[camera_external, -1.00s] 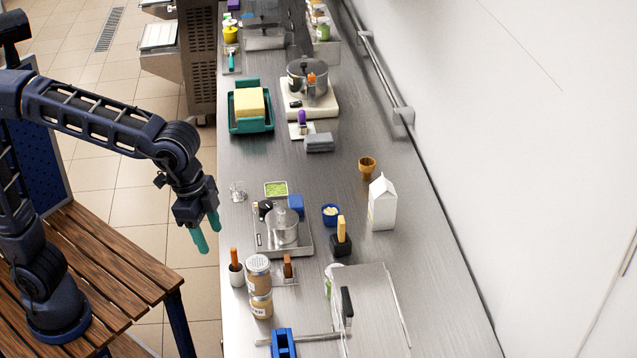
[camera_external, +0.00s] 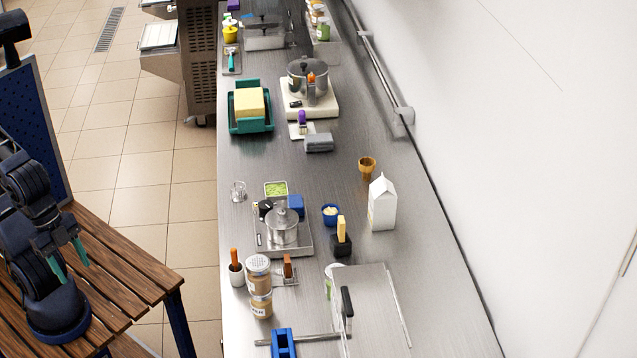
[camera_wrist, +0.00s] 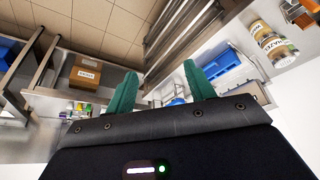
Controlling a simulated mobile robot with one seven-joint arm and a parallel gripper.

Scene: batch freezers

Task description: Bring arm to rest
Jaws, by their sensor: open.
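My gripper (camera_external: 70,260) has green fingers and is folded back close to my arm's base, above the slatted wooden bench (camera_external: 125,262) at the left. The fingers are apart with nothing between them. In the wrist view, the two green fingertips (camera_wrist: 158,85) also stand apart and empty. The gripper is clear of the steel counter (camera_external: 270,180) and touches nothing on it.
The counter holds a pot on a scale (camera_external: 283,228), stacked jars (camera_external: 259,285), a white carton (camera_external: 382,203) and a teal tray with a yellow block (camera_external: 250,105). Tiled floor (camera_external: 140,180) lies free between bench and counter. The wrist view shows a cardboard box (camera_wrist: 88,73) and blue bins (camera_wrist: 222,65).

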